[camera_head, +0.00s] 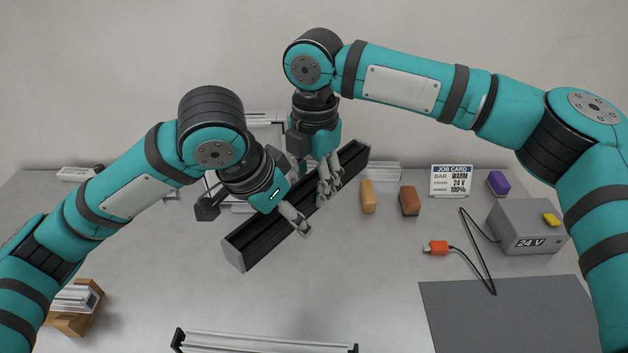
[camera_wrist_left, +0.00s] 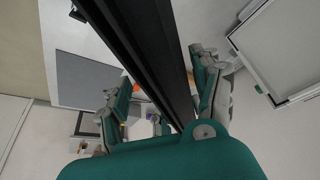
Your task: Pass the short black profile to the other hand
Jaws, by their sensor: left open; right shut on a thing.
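The short black profile (camera_head: 252,243) is held in the air above the table, tilted, running from lower left to upper right in the head view. My right gripper (camera_head: 328,184) is shut on it to the right of its middle. My left gripper (camera_head: 294,215) is at the profile, left of the right gripper, with a finger showing in front of it. In the left wrist view the profile (camera_wrist_left: 150,45) passes between the two spread fingers of my open left gripper (camera_wrist_left: 162,105). Whether either finger touches it cannot be told.
An orange block (camera_head: 368,197), a brown block (camera_head: 409,201), a job card (camera_head: 451,181), a purple block (camera_head: 498,183) and a grey 24 V box (camera_head: 528,228) with a cabled red plug (camera_head: 437,248) stand at right. A grey mat (camera_head: 505,315) lies front right. A silver frame (camera_head: 265,343) lies in front.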

